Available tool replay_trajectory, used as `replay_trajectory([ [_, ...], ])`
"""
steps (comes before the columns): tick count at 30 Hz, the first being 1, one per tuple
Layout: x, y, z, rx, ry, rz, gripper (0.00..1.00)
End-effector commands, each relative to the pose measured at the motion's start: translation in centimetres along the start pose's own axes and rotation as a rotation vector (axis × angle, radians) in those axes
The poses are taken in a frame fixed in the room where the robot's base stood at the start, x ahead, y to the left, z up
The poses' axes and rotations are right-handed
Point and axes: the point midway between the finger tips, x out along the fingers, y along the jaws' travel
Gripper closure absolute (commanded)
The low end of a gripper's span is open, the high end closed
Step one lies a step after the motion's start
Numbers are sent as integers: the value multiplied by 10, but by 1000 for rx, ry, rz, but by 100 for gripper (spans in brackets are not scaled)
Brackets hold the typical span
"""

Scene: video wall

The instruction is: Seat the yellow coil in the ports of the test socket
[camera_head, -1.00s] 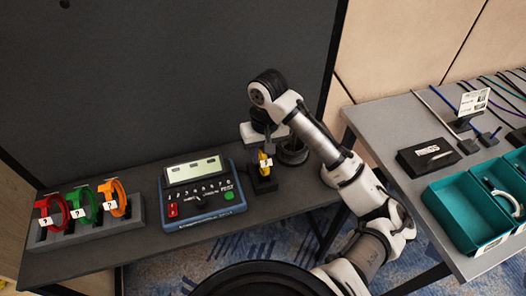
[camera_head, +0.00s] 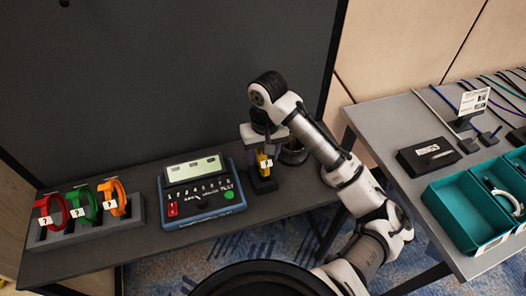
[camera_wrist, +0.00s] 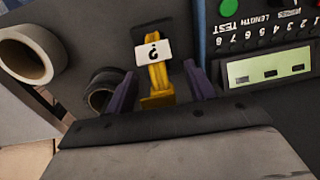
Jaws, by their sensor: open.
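The yellow coil (camera_head: 262,158) with a white "?" tag stands in a dark block to the right of the tester box (camera_head: 202,192). In the wrist view the yellow coil (camera_wrist: 155,75) shows between the two purple fingers of my gripper (camera_wrist: 160,90). My gripper (camera_head: 262,150) is open, with one finger on each side of the coil; a gap shows between the fingers and the coil. The tester has a display, a row of numbered ports, a red switch and a green TEST button. I cannot tell clearly whether the coil's ends are in the dark block's ports.
Red, green and orange coils (camera_head: 82,206) stand in a grey rack at the left. A dark roll (camera_head: 293,153) stands just behind my gripper. A teal bin (camera_head: 462,212) and a black box (camera_head: 428,156) sit on the right table. The dark wall panel is close behind.

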Motion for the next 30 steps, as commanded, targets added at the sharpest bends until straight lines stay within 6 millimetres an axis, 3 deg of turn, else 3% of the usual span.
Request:
replay_trajectory([
  [8, -25, 1, -1, -1, 3, 4, 46],
  [21, -113, 0, 0, 0, 3, 5, 46],
  [30, -137, 0, 0, 0, 0, 0, 46],
])
